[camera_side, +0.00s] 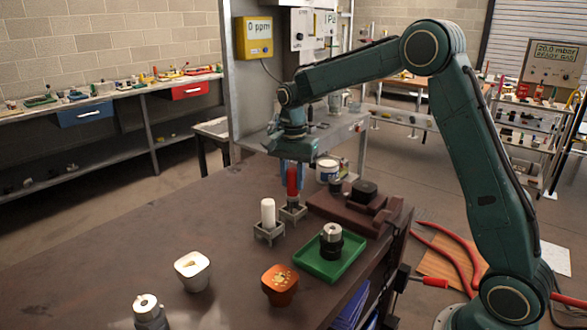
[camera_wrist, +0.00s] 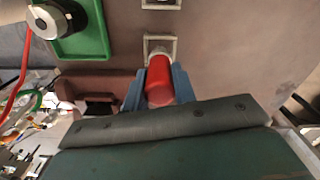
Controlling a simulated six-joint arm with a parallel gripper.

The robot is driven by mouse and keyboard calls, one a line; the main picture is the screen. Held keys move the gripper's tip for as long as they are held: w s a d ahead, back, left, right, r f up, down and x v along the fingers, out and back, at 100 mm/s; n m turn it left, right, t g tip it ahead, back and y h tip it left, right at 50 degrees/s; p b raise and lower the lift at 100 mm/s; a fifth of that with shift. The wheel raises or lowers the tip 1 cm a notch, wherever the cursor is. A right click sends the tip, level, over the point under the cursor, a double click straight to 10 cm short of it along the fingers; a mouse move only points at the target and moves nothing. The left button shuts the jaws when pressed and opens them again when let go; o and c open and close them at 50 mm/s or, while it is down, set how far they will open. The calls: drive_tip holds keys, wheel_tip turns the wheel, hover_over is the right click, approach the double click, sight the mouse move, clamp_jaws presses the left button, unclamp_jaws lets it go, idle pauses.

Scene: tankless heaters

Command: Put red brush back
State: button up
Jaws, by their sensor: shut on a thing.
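The red brush (camera_side: 292,184) is upright between the blue fingers of my gripper (camera_side: 291,176), which are shut on it. In the wrist view the red brush (camera_wrist: 160,78) shows between both fingers of my gripper (camera_wrist: 159,88). Its lower end meets a grey square holder (camera_side: 292,213), which also shows in the wrist view (camera_wrist: 174,45). I cannot tell how deep the brush sits in the holder. A white brush (camera_side: 268,212) stands in a second grey holder (camera_side: 269,235) just in front and left.
A green tray (camera_side: 312,264) with a black and metal part stands at the right, beside a brown block (camera_side: 375,221). A white jar (camera_side: 326,170) is behind. An orange cup (camera_side: 279,287) and a white cup (camera_side: 192,273) stand in front. The table's left is clear.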

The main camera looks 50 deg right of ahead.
sight(293, 192)
drive_tip(key=shift+f, duration=2.1)
drive_tip(key=shift+f, duration=0.1)
drive_tip(key=o, duration=1)
wheel_tip(293, 192, up, 11)
drive_tip(key=shift+r, duration=0.6)
